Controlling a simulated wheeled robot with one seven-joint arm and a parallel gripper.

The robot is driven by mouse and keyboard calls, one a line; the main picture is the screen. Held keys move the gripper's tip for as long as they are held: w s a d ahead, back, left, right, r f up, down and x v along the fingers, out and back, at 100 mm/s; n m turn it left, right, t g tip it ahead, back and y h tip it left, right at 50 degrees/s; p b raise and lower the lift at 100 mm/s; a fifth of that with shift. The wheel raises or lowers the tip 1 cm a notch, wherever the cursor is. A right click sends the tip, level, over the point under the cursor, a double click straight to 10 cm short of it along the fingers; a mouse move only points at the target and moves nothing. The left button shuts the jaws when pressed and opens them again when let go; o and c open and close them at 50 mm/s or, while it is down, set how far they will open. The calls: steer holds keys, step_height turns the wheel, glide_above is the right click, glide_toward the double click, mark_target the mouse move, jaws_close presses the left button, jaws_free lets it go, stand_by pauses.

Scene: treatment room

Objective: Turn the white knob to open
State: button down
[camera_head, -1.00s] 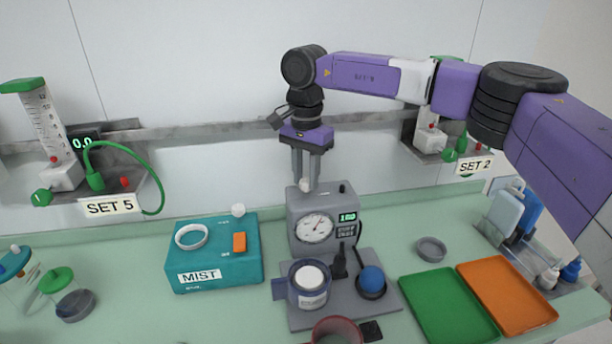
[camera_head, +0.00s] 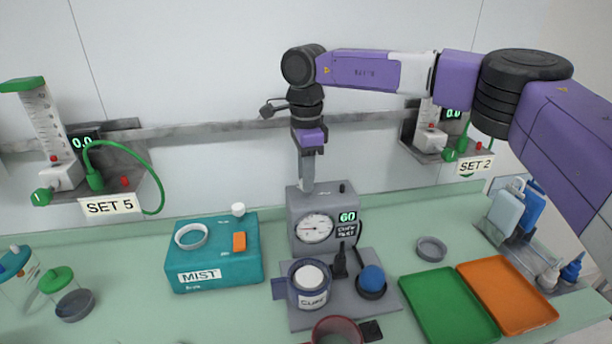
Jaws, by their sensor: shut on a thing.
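My gripper (camera_head: 307,186) points straight down onto the top left of the grey gauge unit (camera_head: 294,220). It is shut on the white knob there. The knob is hidden behind the fingers, which I see edge-on. The unit has a round white dial (camera_head: 316,229) on its front and a small display (camera_head: 348,217) with green figures that look like 60.
A teal MIST box (camera_head: 225,268) with a small white cap stands to the left. A labelled cup (camera_head: 308,296) and a blue ball (camera_head: 372,279) are on the unit's base. Green (camera_head: 450,308) and orange (camera_head: 507,295) trays lie to the right. A wall rail runs behind my gripper.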

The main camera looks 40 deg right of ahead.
steer(key=m, duration=0.4)
steer(key=shift+m, duration=0.4)
steer(key=m, duration=0.4)
steer(key=shift+m+b, duration=0.3)
steer(key=c, duration=1.1)
jaws_free()
steer(key=shift+r+b, duration=0.45)
steer(key=shift+r, duration=3.5)
